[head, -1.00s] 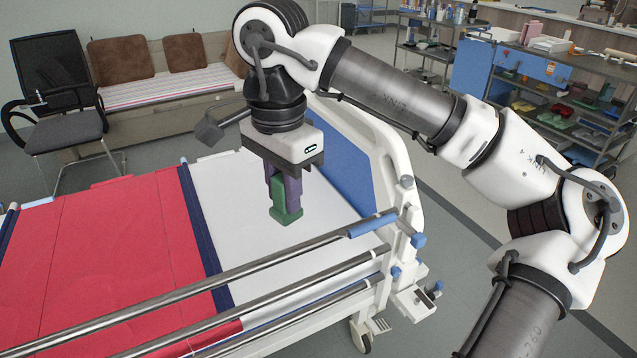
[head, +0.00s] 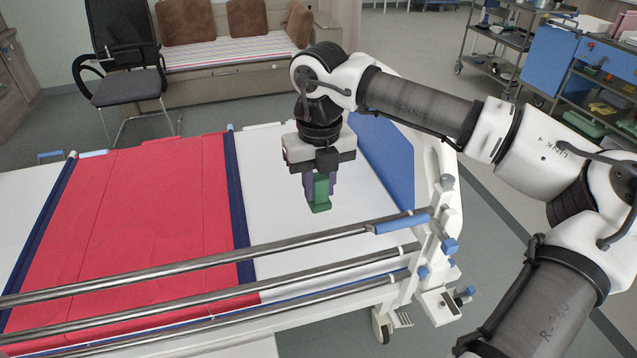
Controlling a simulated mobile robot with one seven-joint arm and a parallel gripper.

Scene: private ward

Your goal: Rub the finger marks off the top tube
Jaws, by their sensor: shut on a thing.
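The top tube (head: 285,255) is the uppermost of the bed's metal side rails, running along the near side of the bed to a blue sleeve at its right end. No finger marks can be made out on it at this size. My gripper (head: 321,190) points down over the white part of the bed, beyond the tube and apart from it. Its purple fingers are shut on a green block-like thing (head: 321,194). The fingers partly hide the green thing's sides.
Two more metal rails (head: 230,304) run below the top tube. A red cover with dark blue edge bands (head: 150,200) lies on the bed (head: 285,190). The blue headboard panel (head: 385,165) stands right of my gripper. A chair (head: 125,80) and shelved carts are behind.

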